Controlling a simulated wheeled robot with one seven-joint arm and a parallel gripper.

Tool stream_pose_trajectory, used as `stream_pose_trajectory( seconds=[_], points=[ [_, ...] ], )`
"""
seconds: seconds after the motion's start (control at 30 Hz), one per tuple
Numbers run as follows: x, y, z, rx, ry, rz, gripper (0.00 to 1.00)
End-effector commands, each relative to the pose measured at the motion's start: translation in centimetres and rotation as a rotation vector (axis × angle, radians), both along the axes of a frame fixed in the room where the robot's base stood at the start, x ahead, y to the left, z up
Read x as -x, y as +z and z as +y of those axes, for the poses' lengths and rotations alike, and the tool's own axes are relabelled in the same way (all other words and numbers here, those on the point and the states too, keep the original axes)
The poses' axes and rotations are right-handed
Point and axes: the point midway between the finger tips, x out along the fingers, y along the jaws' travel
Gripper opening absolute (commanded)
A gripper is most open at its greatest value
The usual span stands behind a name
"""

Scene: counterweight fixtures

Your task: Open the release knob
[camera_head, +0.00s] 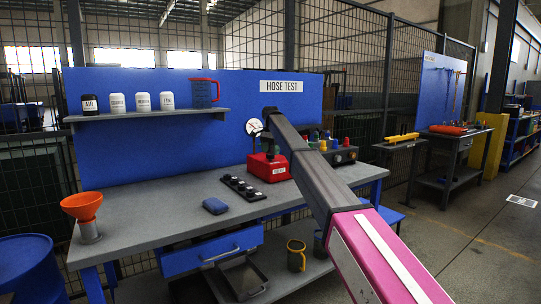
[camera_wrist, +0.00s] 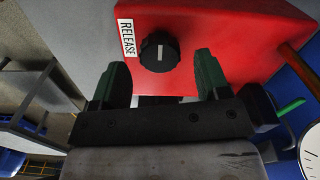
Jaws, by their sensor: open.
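The release knob (camera_wrist: 159,52) is a round black knob with a light pointer line, on the red box (camera_wrist: 225,35) in the wrist view. A white label reading RELEASE (camera_wrist: 127,38) is beside it. My gripper (camera_wrist: 157,75) is open, with its two green-tipped fingers on either side of and just short of the knob, apart from it.
A round white gauge (camera_head: 254,127) stands above the red box; it also shows at the right edge of the wrist view (camera_wrist: 312,150). An orange funnel (camera_head: 82,206) stands at left.

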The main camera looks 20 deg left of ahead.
Motion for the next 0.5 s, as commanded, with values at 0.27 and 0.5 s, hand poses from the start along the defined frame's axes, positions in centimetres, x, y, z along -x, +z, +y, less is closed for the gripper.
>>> stream_pose_trajectory(
  seconds=[0.27,0.5],
  points=[
    [0.0,-2.1,0.0,0.0,0.0,0.0,0.69],
    [0.0,-2.1,0.0,0.0,0.0,0.0,0.53]
  ],
)
